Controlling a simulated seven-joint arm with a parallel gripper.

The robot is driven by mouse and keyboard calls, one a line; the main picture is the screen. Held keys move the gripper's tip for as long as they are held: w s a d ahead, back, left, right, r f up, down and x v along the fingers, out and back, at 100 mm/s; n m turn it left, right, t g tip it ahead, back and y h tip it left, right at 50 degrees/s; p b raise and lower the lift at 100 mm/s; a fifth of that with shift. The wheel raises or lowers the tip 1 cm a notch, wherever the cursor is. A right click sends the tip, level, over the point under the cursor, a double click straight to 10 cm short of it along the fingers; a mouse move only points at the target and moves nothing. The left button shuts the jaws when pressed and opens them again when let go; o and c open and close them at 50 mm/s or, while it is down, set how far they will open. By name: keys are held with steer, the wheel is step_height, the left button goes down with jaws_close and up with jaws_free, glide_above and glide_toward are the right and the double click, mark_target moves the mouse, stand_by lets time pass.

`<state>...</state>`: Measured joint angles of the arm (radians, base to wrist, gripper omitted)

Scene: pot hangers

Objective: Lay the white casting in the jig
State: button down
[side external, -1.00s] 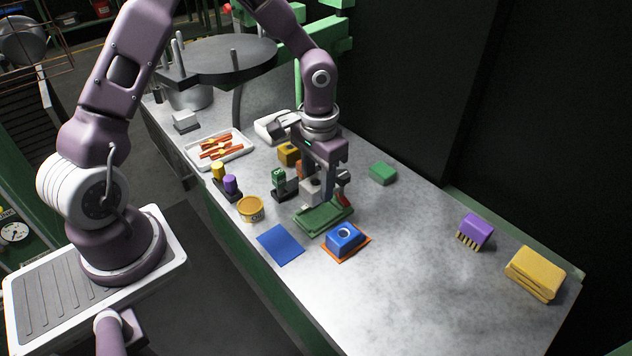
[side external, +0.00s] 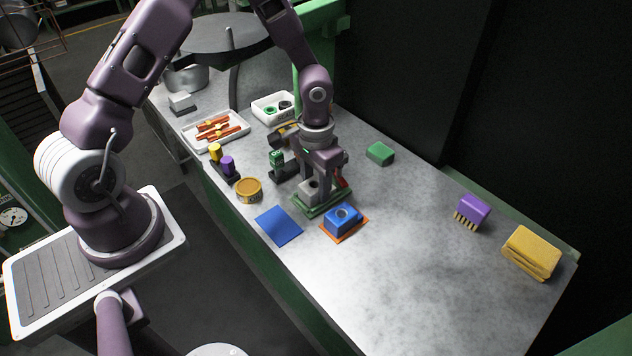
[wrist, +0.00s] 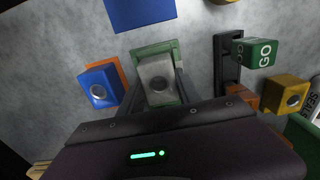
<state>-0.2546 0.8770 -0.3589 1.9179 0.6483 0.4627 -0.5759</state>
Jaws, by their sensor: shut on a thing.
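The white casting (side external: 309,189) is a pale grey-white block with a round hole or boss on top. My gripper (side external: 320,186) is shut on it. The green jig (side external: 328,206) is a shallow tray lying on the bench directly below. In the wrist view the casting (wrist: 158,72) sits between the fingers, inside the outline of the green jig (wrist: 145,50). The casting is at or very near the jig; whether it touches the jig floor I cannot tell. The fingers hide part of the jig.
A blue block (side external: 343,218) on an orange mat stands close in front of the jig. A blue mat (side external: 278,226), yellow tin (side external: 249,190) and green GO block (side external: 277,159) are near on the left.

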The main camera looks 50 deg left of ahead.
steer(key=shift+s+f, duration=0.1)
steer(key=shift+f, duration=0.15)
steer(key=c, duration=0.8)
jaws_free()
steer(key=shift+o, duration=0.2)
steer(key=shift+r, duration=0.3)
steer(key=s+a+r+t+y, duration=0.1)
steer(key=s+r, duration=0.2)
steer(key=r, duration=0.8)
steer(key=s+r+t+y, duration=0.1)
steer(key=s+r, duration=0.3)
steer(key=r, duration=0.7)
steer(key=s+d+r+t+h, duration=0.2)
steer(key=s+r, duration=0.4)
steer(key=s, duration=0.8)
steer(key=shift+r+t, duration=0.35)
steer(key=shift+t, duration=0.45)
